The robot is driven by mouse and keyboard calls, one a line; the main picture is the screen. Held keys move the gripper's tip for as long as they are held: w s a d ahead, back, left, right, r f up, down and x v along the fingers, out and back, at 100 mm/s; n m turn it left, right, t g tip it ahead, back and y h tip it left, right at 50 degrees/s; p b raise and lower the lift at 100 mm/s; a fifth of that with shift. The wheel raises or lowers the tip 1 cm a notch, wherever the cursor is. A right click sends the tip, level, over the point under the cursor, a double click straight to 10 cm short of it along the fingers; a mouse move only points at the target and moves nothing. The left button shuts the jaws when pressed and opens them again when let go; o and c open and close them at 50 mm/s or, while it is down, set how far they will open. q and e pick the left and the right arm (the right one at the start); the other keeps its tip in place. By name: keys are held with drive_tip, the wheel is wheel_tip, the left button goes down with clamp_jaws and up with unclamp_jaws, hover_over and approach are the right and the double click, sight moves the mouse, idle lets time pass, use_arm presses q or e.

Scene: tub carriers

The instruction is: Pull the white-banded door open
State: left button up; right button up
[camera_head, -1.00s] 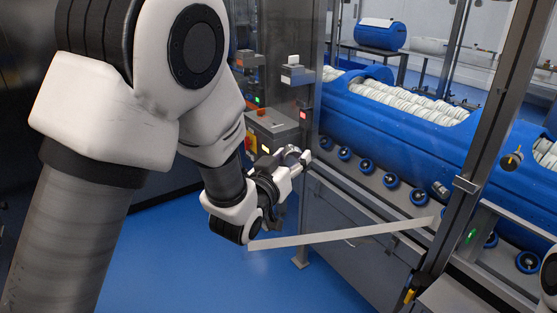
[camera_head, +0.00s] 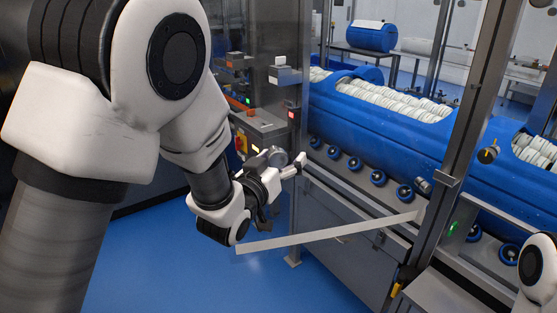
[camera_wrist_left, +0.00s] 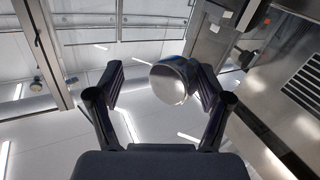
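The white-banded door shows in the head view as a clear panel with a slanting white band (camera_head: 330,232). The band runs from beside the right post out over the blue floor, so the door appears to stand ajar. My left gripper (camera_head: 290,168) is above the band's left part. In the left wrist view, its two fingers (camera_wrist_left: 160,88) are spread apart. A shiny round knob (camera_wrist_left: 170,84) shows between them, close to the right finger; contact is unclear. The knob (camera_head: 278,155) also shows by the gripper in the head view. My right gripper is out of view.
A metal post (camera_head: 465,130) stands right of the band. Behind the frame, a long blue tub (camera_head: 365,120) with white contents rests above blue rollers (camera_head: 378,178). A control box (camera_head: 258,120) is behind my gripper. Blue floor (camera_head: 215,280) is clear at lower middle.

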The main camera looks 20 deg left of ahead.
use_arm(q)
drive_tip(key=shift+a+f, duration=0.1)
drive_tip(key=shift+a, duration=0.15)
drive_tip(key=shift+s, duration=0.1)
drive_tip(key=s+a, duration=0.1)
drive_tip(key=s, duration=0.6)
drive_tip(key=shift+s, duration=0.2)
